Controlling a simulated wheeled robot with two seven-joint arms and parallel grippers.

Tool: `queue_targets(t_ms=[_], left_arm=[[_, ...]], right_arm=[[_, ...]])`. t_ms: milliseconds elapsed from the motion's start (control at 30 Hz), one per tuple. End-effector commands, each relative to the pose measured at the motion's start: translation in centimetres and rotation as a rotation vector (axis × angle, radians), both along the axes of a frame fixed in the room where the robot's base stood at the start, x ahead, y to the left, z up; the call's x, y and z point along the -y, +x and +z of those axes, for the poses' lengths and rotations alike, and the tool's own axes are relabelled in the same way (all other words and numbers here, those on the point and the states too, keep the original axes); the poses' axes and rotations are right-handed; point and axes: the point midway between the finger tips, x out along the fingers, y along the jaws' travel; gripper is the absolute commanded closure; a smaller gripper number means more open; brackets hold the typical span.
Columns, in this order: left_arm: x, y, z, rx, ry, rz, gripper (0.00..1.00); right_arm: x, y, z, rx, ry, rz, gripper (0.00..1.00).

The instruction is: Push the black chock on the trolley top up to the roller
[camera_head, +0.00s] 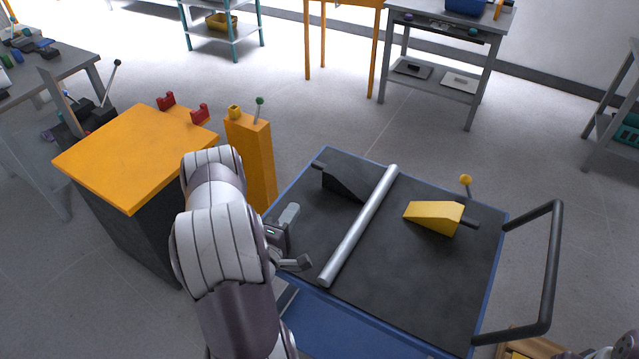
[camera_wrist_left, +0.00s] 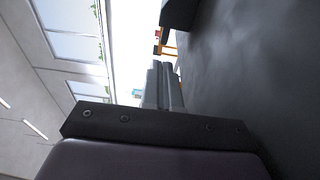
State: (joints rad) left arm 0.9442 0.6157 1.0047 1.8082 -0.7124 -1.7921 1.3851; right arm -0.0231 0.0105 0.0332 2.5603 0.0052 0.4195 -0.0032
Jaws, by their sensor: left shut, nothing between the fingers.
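The black chock (camera_head: 341,184) lies on the dark trolley top (camera_head: 412,282), left of the silver roller (camera_head: 359,224). Its low end faces the roller and is very close to it; I cannot tell if they touch. A dark block, likely the chock, shows at the top of the left wrist view (camera_wrist_left: 178,13). A yellow chock (camera_head: 430,216) sits on the roller's right side. My left gripper (camera_head: 291,212) is shut and empty at the trolley's left edge, its fingers pointing towards the black chock, apart from it. The shut fingers also show in the left wrist view (camera_wrist_left: 163,84). My right gripper is not visible.
A black handle (camera_head: 552,270) rises at the trolley's right end. A ball-topped lever (camera_head: 466,184) stands at the far edge. An orange post (camera_head: 252,158) and orange-topped cabinet (camera_head: 135,160) stand left of the trolley. The near part of the trolley top is clear.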

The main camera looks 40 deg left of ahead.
Motion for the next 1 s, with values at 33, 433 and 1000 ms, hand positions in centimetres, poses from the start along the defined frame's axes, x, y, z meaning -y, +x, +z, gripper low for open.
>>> queue_targets(t_ms=[33,433,1000], left_arm=[[-0.1,1.1,0.0,0.001,0.002,-0.005,1.0],[-1.9,9.3,0.0,-0.001,-0.001,-0.003,1.0],[-0.2,12.1,0.0,-0.001,0.0,0.001,1.0]], right_arm=[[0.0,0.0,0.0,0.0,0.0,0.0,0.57],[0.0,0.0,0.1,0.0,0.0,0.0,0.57],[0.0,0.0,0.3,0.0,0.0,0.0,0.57]])
